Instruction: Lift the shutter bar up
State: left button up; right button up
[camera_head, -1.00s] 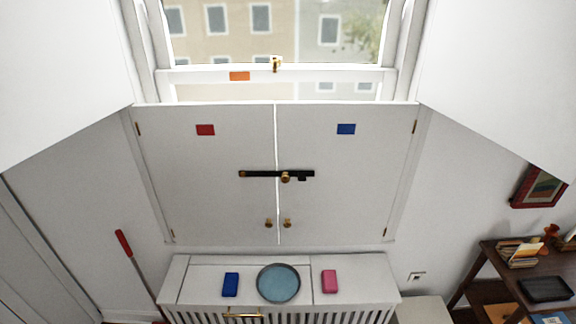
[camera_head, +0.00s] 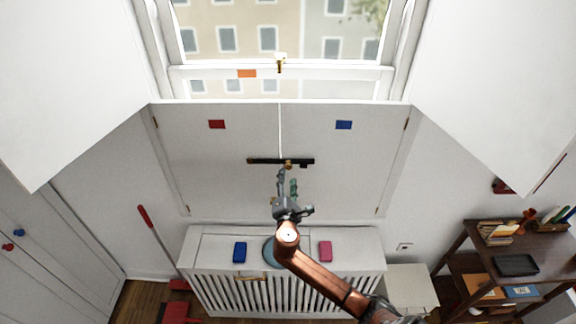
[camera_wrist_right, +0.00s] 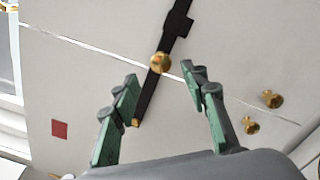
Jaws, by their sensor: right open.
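The black shutter bar (camera_head: 262,161) lies level across the seam of the two closed white shutters (camera_head: 220,145), with a brass knob (camera_head: 288,164) near its middle. My right gripper (camera_head: 287,177) is just below the bar in the head view, open. In the right wrist view the bar (camera_wrist_right: 178,38) runs diagonally, and its brass knob (camera_wrist_right: 160,63) shows beyond and between the open fingertips (camera_wrist_right: 160,72). The fingers look empty. I cannot tell how far the fingertips are from the bar. My left gripper is not in view.
Below the shutters, a slatted white cabinet (camera_head: 215,281) holds a blue block (camera_head: 240,252), a pink block (camera_head: 325,251) and a round blue dish (camera_head: 268,250) partly behind my arm. A dark shelf (camera_head: 452,248) stands at right. Two small brass knobs (camera_wrist_right: 271,98) sit low on the shutters.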

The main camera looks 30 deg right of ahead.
aim_at(288, 168)
jog(key=p+x, duration=0.1)
jog(key=x, duration=0.6)
jog(key=shift+w+d, duration=0.1)
grip_shut()
dwell(0.4)
